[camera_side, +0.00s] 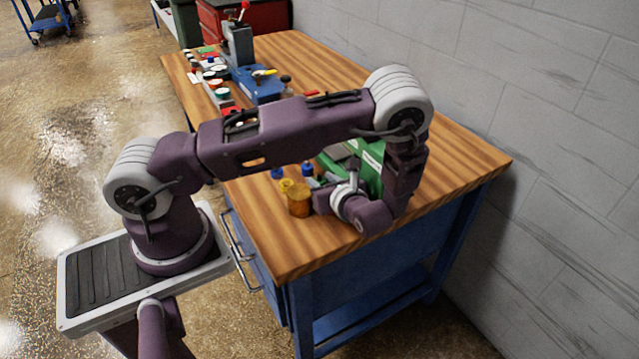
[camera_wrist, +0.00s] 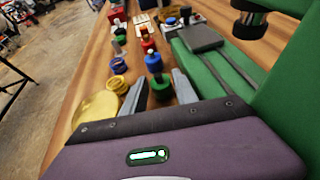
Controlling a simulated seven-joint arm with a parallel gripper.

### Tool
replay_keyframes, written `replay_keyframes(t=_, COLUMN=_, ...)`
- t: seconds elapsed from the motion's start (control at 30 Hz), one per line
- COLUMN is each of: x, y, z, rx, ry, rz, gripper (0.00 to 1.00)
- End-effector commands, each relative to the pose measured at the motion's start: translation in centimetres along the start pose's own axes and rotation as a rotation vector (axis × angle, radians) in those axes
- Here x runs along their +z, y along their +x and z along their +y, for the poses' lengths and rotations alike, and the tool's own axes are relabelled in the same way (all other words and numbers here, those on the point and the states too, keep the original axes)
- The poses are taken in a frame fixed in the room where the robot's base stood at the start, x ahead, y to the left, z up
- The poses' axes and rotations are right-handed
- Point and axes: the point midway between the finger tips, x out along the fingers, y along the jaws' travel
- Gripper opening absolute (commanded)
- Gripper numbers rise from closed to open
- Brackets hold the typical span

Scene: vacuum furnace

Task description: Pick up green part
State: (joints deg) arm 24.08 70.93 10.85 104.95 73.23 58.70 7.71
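In the wrist view, a green part (camera_wrist: 162,91) with a dark top stands on the wooden bench, between the two grey fingers of my gripper (camera_wrist: 158,77). The fingers are spread, and a gap shows on each side of the part, so the gripper looks open. A blue part (camera_wrist: 154,63) stands just beyond the green one, with a red part (camera_wrist: 148,45) farther on. In the side view my wrist and the fixtures hide the fingertips and I cannot make out the green part.
A yellow part (camera_wrist: 118,85) and a larger yellow container (camera_wrist: 95,112) stand close by the left finger. Another blue part (camera_wrist: 118,65) is beyond them. A green machine (camera_side: 371,166) stands close on the right. More fixtures, including a blue one (camera_side: 258,86), occupy the far bench.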

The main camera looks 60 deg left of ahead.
Motion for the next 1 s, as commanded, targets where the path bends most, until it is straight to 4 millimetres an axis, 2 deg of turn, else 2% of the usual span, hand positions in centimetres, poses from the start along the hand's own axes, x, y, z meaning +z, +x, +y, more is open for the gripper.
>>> replay_keyframes(t=0.03, x=0.0, y=0.0, z=0.0, rx=0.0, ry=0.0, rz=0.0, gripper=0.22)
replay_keyframes(t=0.13, x=0.0, y=0.0, z=0.0, rx=0.0, ry=0.0, rz=0.0, gripper=0.03)
replay_keyframes(t=0.17, x=0.0, y=0.0, z=0.0, rx=0.0, ry=0.0, rz=0.0, gripper=0.0)
replay_keyframes(t=0.57, x=0.7, y=-0.3, z=0.0, rx=0.0, ry=-0.002, rz=-0.001, gripper=0.0)
replay_keyframes(t=0.77, x=4.2, y=-1.8, z=-0.1, rx=-0.001, ry=-0.005, rz=0.001, gripper=0.0)
replay_keyframes(t=1.0, x=9.8, y=-4.1, z=0.0, rx=-0.001, ry=-0.006, rz=0.001, gripper=0.0)
